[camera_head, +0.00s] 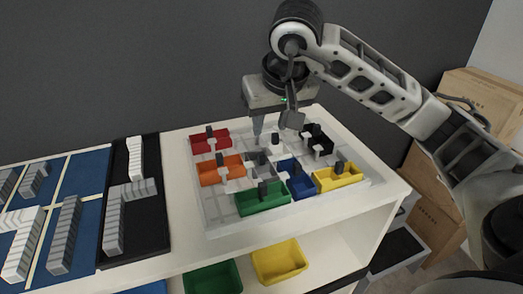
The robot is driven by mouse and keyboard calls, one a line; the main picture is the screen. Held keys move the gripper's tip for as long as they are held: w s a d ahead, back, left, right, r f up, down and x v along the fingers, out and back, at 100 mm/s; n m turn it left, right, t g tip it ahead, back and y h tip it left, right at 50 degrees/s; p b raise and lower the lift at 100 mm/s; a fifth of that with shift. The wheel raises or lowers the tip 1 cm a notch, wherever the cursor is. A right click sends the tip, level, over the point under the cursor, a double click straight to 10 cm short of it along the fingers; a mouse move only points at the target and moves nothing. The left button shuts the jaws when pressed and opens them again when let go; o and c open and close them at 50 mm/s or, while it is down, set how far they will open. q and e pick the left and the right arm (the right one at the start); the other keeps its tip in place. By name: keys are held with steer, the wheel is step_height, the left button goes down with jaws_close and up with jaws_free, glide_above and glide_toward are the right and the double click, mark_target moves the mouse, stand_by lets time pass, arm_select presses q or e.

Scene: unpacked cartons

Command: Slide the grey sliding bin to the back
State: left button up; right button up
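A white sliding-bin tray (214,222) lies on the white shelf top, with several small coloured bins on it, most with a dark upright knob. My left gripper is not in view.
A red bin (209,141) is at the back left; green (262,199), blue (297,183) and yellow (338,178) bins are along the front. Left are a black mat (137,222) and blue mat with grey blocks. Cartons (437,205) stand at right.

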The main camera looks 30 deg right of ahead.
mark_target(262, 154)
steer(key=x, duration=1.1)
steer(key=shift+w+f+p, duration=0.1)
steer(key=shift+f+p, duration=0.2)
steer(key=shift+p, duration=0.1)
